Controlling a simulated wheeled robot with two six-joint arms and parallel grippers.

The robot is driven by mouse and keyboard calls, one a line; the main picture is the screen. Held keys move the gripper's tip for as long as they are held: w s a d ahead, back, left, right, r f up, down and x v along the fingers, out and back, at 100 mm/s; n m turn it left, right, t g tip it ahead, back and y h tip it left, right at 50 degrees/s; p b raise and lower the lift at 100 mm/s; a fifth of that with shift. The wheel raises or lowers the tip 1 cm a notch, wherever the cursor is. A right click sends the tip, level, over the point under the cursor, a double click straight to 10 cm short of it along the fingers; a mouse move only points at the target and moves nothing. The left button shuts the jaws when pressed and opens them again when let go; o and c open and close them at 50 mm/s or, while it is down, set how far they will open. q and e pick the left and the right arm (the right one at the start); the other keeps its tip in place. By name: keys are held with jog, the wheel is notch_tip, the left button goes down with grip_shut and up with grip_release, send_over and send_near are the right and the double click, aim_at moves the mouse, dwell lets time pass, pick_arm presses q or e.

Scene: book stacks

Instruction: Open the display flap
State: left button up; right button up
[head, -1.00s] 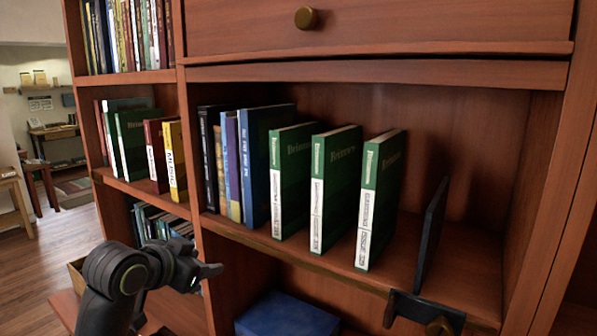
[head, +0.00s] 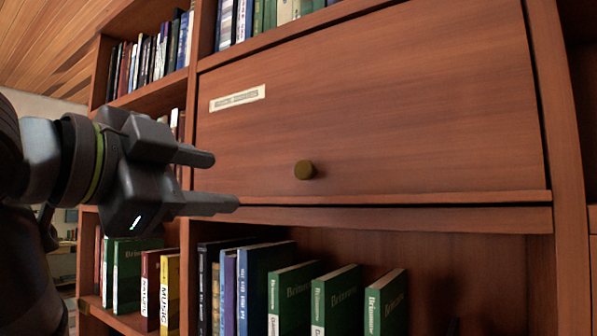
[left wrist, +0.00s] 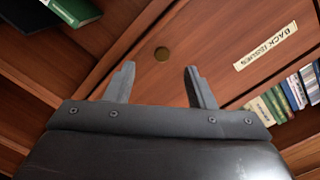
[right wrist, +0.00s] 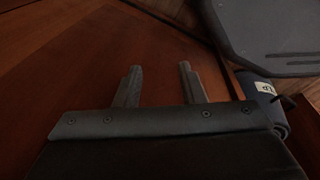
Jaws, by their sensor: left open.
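The display flap (head: 400,110) is a wide reddish-brown wooden panel in the bookcase, and it looks shut. A round brass knob (head: 304,170) sits low on it. A pale label (head: 237,98) is at its upper left; in the left wrist view the label (left wrist: 266,46) reads "BACK ISSUES". My left gripper (head: 226,182) is open and empty, left of the knob and apart from it. In the left wrist view the knob (left wrist: 162,53) shows between and beyond the fingertips (left wrist: 159,70). My right gripper (right wrist: 160,68) is open and empty near a wooden surface.
Green books (head: 335,300) and blue and yellow ones stand on the shelf below the flap. More books (head: 265,15) stand on the shelf above. In the right wrist view a dark grey panel (right wrist: 275,35) and a blue part with a tag (right wrist: 262,88) are close by.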

aim_at(302, 169)
pick_arm(q)
jog(key=s+r+m, duration=0.1)
jog(key=s+r, duration=0.2)
jog(key=p+x, duration=0.3)
jog(key=x, duration=0.5)
jog(key=p+x, duration=0.3)
jog(key=x, duration=0.5)
jog(key=shift+s+d, duration=0.1)
jog(key=shift+d, duration=0.3)
jog(key=shift+w+d, duration=0.25)
jog(key=shift+w, duration=0.25)
grip_shut()
